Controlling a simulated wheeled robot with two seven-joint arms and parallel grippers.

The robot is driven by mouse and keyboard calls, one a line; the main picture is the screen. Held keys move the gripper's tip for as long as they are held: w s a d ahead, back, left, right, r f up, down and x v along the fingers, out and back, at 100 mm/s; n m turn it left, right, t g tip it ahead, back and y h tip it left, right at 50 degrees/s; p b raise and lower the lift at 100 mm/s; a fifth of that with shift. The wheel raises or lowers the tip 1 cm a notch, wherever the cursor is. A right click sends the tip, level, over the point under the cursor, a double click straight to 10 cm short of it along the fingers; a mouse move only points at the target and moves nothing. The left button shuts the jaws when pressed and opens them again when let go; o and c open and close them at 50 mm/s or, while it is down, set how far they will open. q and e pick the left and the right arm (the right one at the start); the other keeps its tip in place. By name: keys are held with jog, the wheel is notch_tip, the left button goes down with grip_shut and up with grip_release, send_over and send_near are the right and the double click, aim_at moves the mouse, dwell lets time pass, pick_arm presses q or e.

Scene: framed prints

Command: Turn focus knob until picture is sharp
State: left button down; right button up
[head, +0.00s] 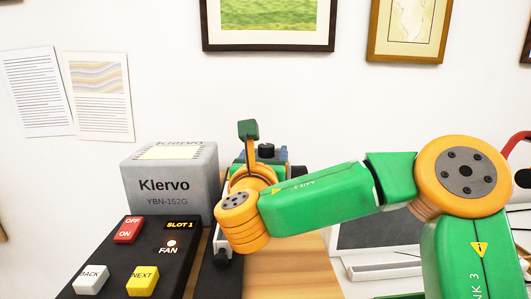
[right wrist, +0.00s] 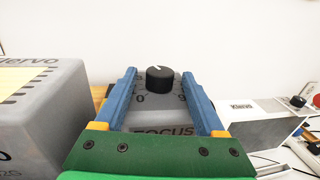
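The black focus knob (right wrist: 160,79) with a white pointer mark stands on a grey panel marked FOCUS (right wrist: 163,131), with numbers around it. The pointer is near the top, slightly left. My right gripper (right wrist: 159,72) is open, its blue fingers on either side of the knob with a gap at each side. In the head view a dark knob (head: 266,149) shows behind my right arm, by the blue fingers, and most of the panel is hidden. No projected picture shows on the wall. My left gripper is not in view.
A grey Klervo box (head: 168,185) stands left of my right gripper. In front is a black panel (head: 140,253) with OFF/ON, BACK and NEXT buttons. A white Klervo unit (right wrist: 254,120) stands at right. Framed prints (head: 268,46) and paper sheets (head: 100,95) hang on the wall.

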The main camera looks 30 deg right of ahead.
jog(key=b+v, duration=0.2)
jog(key=v, duration=0.5)
